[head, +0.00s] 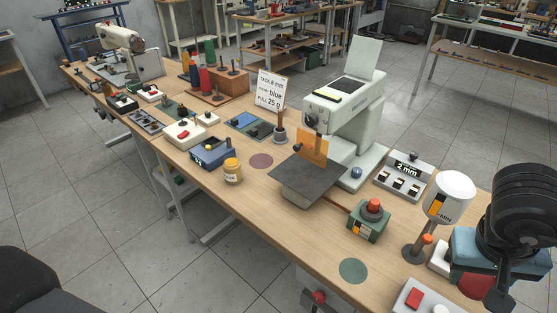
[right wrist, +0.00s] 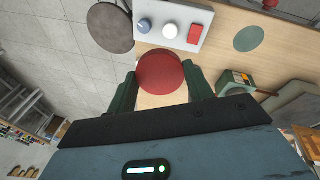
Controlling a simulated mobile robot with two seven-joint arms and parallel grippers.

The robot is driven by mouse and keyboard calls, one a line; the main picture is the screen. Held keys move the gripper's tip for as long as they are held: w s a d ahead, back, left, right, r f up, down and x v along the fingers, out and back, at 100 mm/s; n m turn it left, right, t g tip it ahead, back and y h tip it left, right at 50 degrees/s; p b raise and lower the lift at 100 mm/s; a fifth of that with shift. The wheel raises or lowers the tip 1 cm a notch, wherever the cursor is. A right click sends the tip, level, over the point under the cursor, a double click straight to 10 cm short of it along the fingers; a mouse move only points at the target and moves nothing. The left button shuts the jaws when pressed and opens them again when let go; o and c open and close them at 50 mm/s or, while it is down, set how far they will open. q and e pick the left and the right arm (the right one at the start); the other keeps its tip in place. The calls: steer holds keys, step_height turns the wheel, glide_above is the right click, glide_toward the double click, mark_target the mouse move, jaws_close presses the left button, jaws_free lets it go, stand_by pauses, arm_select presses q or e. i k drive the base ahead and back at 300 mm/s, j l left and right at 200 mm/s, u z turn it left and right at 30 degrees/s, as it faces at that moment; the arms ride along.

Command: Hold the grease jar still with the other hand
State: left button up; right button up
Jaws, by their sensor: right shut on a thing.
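A small jar with a yellow lid and label (head: 232,171) stands upright on the workbench (head: 310,235), left of the white machine, with no gripper near it. My right gripper (head: 478,282) is low over the bench's right end. In the right wrist view its dark green fingers (right wrist: 162,84) are shut on a round red thing (right wrist: 160,72), one finger on each side. I see its top and a little of its side; I cannot tell whether it is a jar. My left gripper is in neither view.
A white dome-topped unit (head: 449,198) stands close left of my right gripper. A control box with a red switch (head: 413,297) is at the front edge. A green box with a red knob (head: 370,220) stands farther in. Bare wood surrounds the flat green disc (head: 354,271).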

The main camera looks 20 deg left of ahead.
mark_target(232, 165)
steer(key=i+j+z, duration=0.1)
steer(key=j, duration=1.25)
steer(key=j+z, duration=0.1)
steer(key=j, duration=1.3)
steer(key=i, duration=1)
